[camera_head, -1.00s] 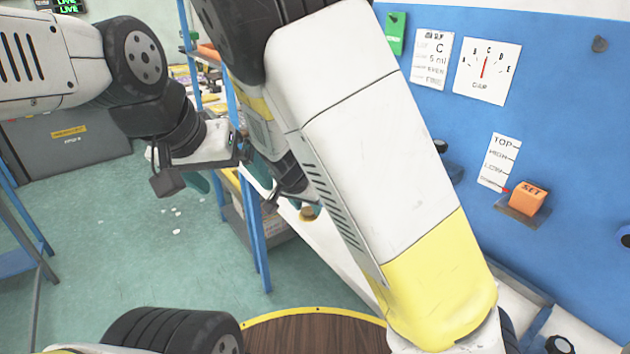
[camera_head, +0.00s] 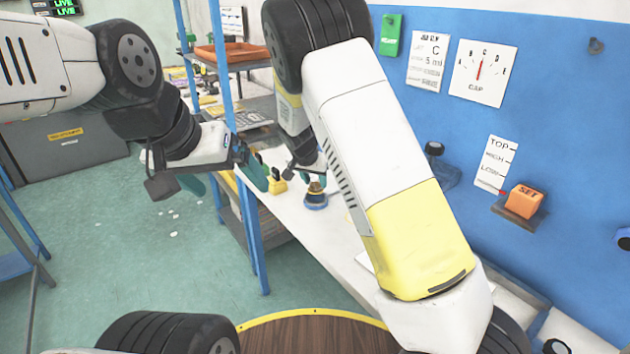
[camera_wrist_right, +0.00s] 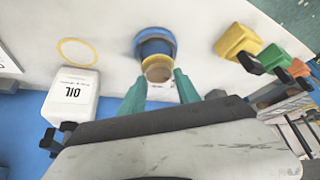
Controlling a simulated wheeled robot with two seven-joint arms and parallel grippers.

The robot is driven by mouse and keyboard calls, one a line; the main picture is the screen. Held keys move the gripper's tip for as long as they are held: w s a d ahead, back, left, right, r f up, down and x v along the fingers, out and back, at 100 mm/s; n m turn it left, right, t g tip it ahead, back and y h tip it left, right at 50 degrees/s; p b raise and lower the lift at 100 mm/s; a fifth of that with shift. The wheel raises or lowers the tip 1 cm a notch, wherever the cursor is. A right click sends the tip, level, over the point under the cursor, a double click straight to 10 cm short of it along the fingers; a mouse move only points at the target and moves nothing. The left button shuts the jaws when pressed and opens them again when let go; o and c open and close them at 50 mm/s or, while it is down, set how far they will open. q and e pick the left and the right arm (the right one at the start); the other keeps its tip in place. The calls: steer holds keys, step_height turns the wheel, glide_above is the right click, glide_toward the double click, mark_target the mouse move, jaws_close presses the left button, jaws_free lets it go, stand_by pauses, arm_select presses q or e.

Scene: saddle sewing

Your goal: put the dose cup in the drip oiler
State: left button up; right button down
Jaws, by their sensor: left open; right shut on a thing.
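My right gripper (camera_wrist_right: 157,92) is shut on a small cup with a brownish top (camera_wrist_right: 158,70), which looks like the dose cup. A round blue holder (camera_wrist_right: 155,40) lies just beyond the cup in the right wrist view. It also shows on the white bench in the head view (camera_head: 316,205). I cannot tell whether the cup touches this holder, or whether the holder is the drip oiler. In the head view my right gripper (camera_head: 308,175) is at the holder, partly hidden by my right arm. My left gripper (camera_head: 226,178) is open and empty, left of the bench.
A white oil container (camera_wrist_right: 72,98) and a yellow ring (camera_wrist_right: 78,52) are on the bench. A yellow block (camera_wrist_right: 235,40) and a green one stand to the right in the wrist view. An orange SET block (camera_head: 524,201) is on the blue panel (camera_head: 570,120).

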mark_target(313, 186)
steer(key=shift+w+f, duration=0.1)
steer(key=shift+f, duration=1.65)
steer(key=shift+f, duration=0.15)
steer(key=c, duration=0.9)
jaws_free()
steer(key=v, duration=1.2)
steer(key=s+d+r+n+g+y, duration=0.1)
steer(key=s+d+r+y, duration=0.3)
steer(key=s+d+r, duration=0.9)
steer(key=shift+s+d+r+n+t, duration=0.25)
steer(key=shift+s+d+r+n, duration=0.25)
steer(key=shift+s, duration=2.25)
steer(key=shift+s+d+r+n+t, duration=0.3)
steer(key=shift+s+d+n, duration=0.35)
steer(key=shift+s, duration=2.15)
steer(key=shift+s+d+r+n+t, duration=0.25)
steer(key=shift+s+d+r+n, duration=0.3)
steer(key=shift+s, duration=2.2)
steer(key=shift+f, duration=0.15)
